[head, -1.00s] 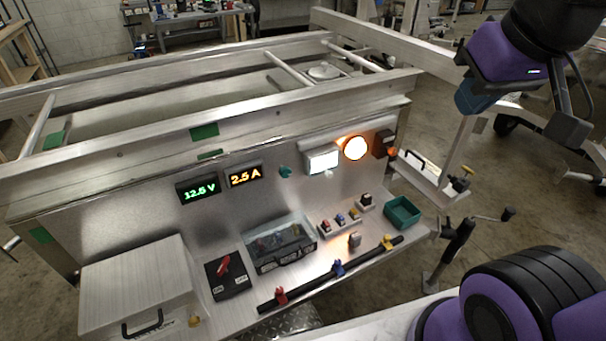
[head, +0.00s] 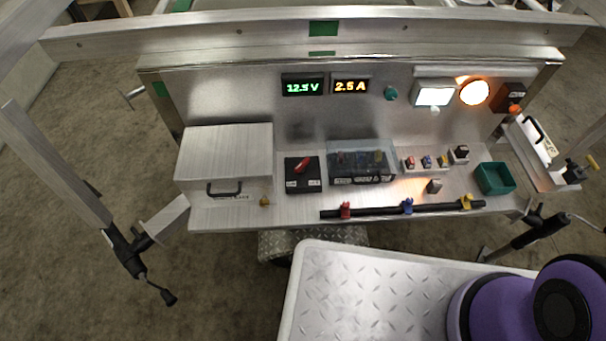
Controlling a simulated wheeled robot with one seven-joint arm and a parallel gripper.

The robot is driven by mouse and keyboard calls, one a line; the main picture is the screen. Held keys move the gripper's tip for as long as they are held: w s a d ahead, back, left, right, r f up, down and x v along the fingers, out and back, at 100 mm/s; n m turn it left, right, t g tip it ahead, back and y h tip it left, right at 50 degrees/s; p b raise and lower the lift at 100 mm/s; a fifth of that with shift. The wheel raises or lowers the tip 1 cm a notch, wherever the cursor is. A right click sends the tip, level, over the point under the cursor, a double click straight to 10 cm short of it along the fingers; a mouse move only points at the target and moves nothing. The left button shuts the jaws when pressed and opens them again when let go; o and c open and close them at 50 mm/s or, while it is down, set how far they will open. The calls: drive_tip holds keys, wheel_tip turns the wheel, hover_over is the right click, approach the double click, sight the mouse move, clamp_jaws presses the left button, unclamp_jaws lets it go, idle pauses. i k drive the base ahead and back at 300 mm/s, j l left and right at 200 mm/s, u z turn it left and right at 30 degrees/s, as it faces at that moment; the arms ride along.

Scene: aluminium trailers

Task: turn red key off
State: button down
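The red key (head: 302,165) sits on a black switch box (head: 303,183) on the metal bench shelf, between the lidded metal box and the clear case. Its handle points up and to the right. Small pale labels on the black box are too small to read. The display above reads 12.5 V (head: 302,87) in green, and the one beside it reads 2.5 A (head: 350,86) in orange. My gripper is out of the frame; only a purple part of my arm shows at the lower right.
A metal box with a handle (head: 225,160) stands left of the switch. A clear case (head: 361,170) stands right of it. A black bar with coloured clips (head: 375,211) runs along the front. A green bin (head: 494,178) sits at the right. The lamp (head: 474,92) glows orange.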

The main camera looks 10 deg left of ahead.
sight(300, 168)
drive_tip(key=i+l+u, duration=0.1)
drive_tip(key=u, duration=0.3)
drive_tip(key=i+l+u, duration=0.2)
drive_tip(key=u, duration=0.2)
